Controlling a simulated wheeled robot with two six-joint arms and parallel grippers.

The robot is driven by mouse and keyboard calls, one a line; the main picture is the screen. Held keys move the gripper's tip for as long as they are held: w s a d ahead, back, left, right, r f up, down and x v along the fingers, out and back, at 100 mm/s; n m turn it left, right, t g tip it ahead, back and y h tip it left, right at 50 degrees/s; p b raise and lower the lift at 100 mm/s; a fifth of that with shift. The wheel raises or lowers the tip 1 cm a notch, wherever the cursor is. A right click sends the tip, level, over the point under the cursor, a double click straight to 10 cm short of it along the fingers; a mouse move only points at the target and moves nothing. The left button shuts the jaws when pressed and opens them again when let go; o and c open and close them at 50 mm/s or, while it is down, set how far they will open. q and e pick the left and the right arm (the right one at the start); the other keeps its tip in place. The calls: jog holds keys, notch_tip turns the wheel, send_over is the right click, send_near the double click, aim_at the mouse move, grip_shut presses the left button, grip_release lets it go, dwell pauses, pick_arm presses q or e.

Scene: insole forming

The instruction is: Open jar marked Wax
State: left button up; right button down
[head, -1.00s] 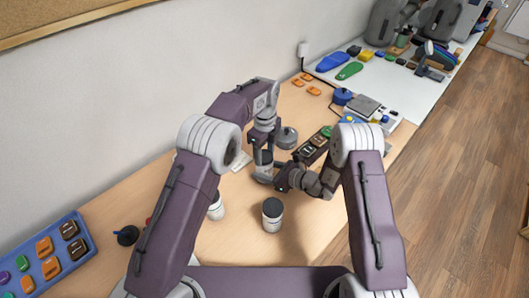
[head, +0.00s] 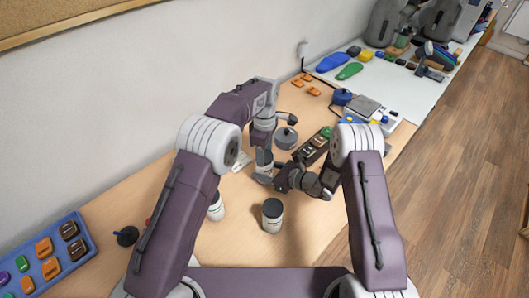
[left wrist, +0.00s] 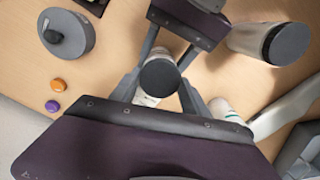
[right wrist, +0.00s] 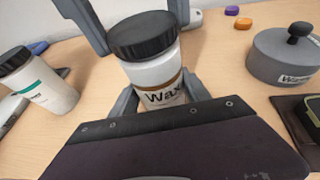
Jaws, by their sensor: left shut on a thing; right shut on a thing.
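The jar marked Wax stands upright in the right wrist view (right wrist: 158,80), white with a tan band and a black lid (right wrist: 143,34). My right gripper (right wrist: 160,95) is shut around its body below the lid. My left gripper (left wrist: 160,82) is shut on the dark round lid, seen from above in the left wrist view. The lid looks seated on the jar; I cannot tell whether it is loose. In the head view, my left gripper (head: 263,162) is above my right gripper (head: 280,180), and they hide most of the jar.
A white jar with a dark lid (head: 272,215) stands in front, another (head: 216,207) to its left. A grey knobbed pot (head: 286,139) is just behind my grippers. A blue tray (head: 45,262) lies far left.

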pick_arm(q)
jog(key=n, duration=0.5)
jog(key=shift+n, duration=0.3)
jog(key=shift+r, duration=0.2)
jog(key=shift+r, duration=0.95)
jog(key=shift+r, duration=2)
pick_arm(e)
jog(key=shift+c, duration=2.2)
grip_release()
